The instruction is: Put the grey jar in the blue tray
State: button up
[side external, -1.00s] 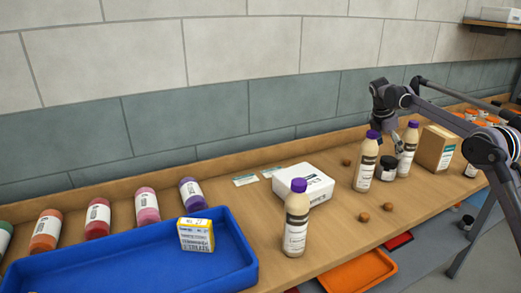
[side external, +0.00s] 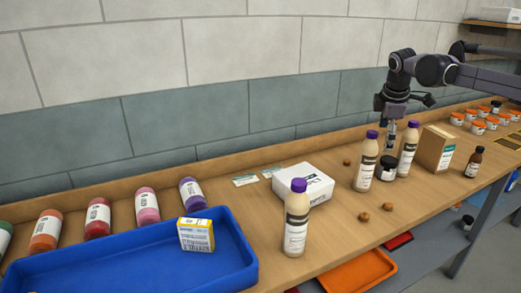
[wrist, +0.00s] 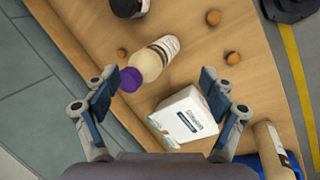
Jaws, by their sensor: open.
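The grey jar (side external: 387,168) has a dark lid and pale label. It stands upright on the wooden bench between two cream bottles with purple caps, the left bottle (side external: 366,163) and the right bottle (side external: 407,150). In the wrist view the jar (wrist: 129,8) is at the top edge, partly cut off. The blue tray (side external: 120,275) is at the front left; only a corner (wrist: 287,160) shows at lower right in the wrist view. My gripper (side external: 391,148) is open and empty, pointing down above and behind the jar; its fingers (wrist: 159,76) are spread in the wrist view.
A yellow-white carton (side external: 196,235) is in the tray. A third cream bottle (side external: 296,222) and a white box (side external: 305,183) stand between tray and jar. A cardboard box (side external: 434,150) is right of the right bottle. Three small brown balls lie around.

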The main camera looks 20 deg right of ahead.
jog(key=s+a+f+m+t+y, duration=0.1)
jog(key=s+a+m, duration=0.3)
jog(key=s, duration=0.5)
jog(key=s+a+f+m+t+y, duration=0.1)
jog(key=s+a+f+m+t, duration=0.1)
jog(key=s+a, duration=0.6)
notch_tip(320, 180, down, 2)
jog(key=shift+s+a+f+m+t, duration=0.3)
jog(key=shift+s+a+m, duration=0.15)
jog(key=shift+m, duration=0.45)
jog(key=s+f+m, duration=0.1)
jog(key=s+a+f, duration=0.1)
jog(key=s+f, duration=0.1)
jog(key=s+a+f+m+t+y, duration=0.1)
jog(key=shift+s+a+f+m, duration=0.2)
jog(key=shift+s+a+m, duration=0.05)
jog(key=shift+m, duration=0.05)
jog(key=c, duration=0.5)
jog(key=shift+o, duration=0.2)
jog(key=shift+w, duration=0.1)
jog(key=m+t+h, duration=0.5)
jog(key=h, duration=0.1)
send_near(392, 163)
jog(key=shift+x, duration=5.2)
